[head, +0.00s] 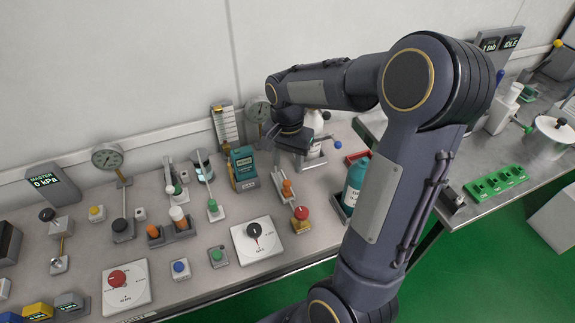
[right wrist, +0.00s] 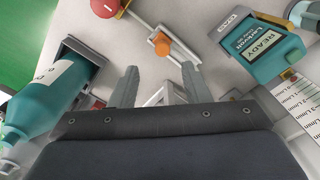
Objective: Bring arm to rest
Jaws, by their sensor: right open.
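My right arm reaches across the right half of the head view, bent at the elbow. Its gripper (head: 293,152) points down over the bench beside the teal handheld tester (head: 243,166), partly hidden by my wrist. In the right wrist view my right gripper (right wrist: 160,82) is open, its two fingers apart with nothing held between them. An orange-knobbed fixture (right wrist: 160,44) lies beyond the fingertips. The tester, reading READY, also shows there at upper right (right wrist: 262,45), apart from the fingers. My left gripper is not in view.
A teal bottle (head: 355,180) stands in a holder close to my right forearm. Gauges, levers and knobs crowd the bench (head: 210,285) to the left. Green floor shows at right.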

